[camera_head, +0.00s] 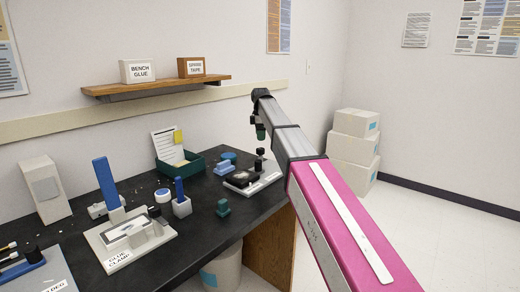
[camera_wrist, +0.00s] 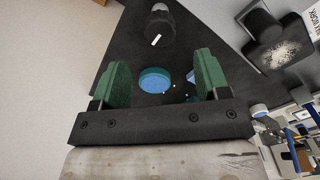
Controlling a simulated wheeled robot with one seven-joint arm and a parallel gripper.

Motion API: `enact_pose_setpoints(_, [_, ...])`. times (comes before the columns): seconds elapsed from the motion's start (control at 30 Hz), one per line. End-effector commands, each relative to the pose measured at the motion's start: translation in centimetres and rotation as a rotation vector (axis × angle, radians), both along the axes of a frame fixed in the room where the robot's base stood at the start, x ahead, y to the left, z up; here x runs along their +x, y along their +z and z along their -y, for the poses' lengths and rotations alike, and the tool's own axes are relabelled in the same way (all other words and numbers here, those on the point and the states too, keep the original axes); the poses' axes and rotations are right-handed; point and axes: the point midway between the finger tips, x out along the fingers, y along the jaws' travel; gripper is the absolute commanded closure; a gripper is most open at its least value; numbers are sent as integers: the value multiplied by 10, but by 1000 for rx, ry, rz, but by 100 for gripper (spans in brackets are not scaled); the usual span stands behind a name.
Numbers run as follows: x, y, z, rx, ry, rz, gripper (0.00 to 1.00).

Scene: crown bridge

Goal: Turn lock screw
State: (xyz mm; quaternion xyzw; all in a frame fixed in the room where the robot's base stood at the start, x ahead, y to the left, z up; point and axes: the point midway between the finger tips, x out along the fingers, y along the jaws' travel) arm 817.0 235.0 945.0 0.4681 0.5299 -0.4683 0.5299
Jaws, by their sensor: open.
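No part is labelled as the lock screw. A black knob (camera_head: 260,153) stands upright on a small dark fixture with a pale base (camera_head: 262,186), near the bench's right end. In the wrist view a dark round knob (camera_wrist: 160,27) with a white mark lies beyond the fingertips; I cannot tell for sure whether it is the same knob. My gripper (camera_head: 260,131) hangs above the fixture. In the wrist view my gripper (camera_wrist: 162,68) has its two green pads wide apart, with nothing held. A blue disc (camera_wrist: 154,80) shows between them, farther below.
A shelf (camera_head: 160,86) with two boxes hangs on the wall behind. Stacked cartons (camera_head: 355,148) stand beyond the bench at the right.

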Motion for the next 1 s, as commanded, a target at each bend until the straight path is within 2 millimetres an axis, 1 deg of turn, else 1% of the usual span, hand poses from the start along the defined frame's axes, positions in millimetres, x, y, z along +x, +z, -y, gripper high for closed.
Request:
enact_pose_setpoints(0.03, [-1,-11,0,0,0,-2,31])
enact_pose_setpoints(0.2, [-1,-41,0,0,0,-1,31])
enact_pose_setpoints(0.4, [0,-65,0,0,0,0,31])
enact_pose_setpoints(0.57, [0,-73,0,0,0,0,31])
enact_pose_setpoints(0.83, [0,-74,0,0,0,0,31])
enact_pose_setpoints(0.87, [0,-74,0,0,0,0,35])
enact_pose_setpoints(0.9, [0,-74,0,0,0,0,48])
enact_pose_setpoints(0.97, [0,-74,0,0,0,0,67])
enact_pose_setpoints(1.0, [0,-74,0,0,0,0,80])
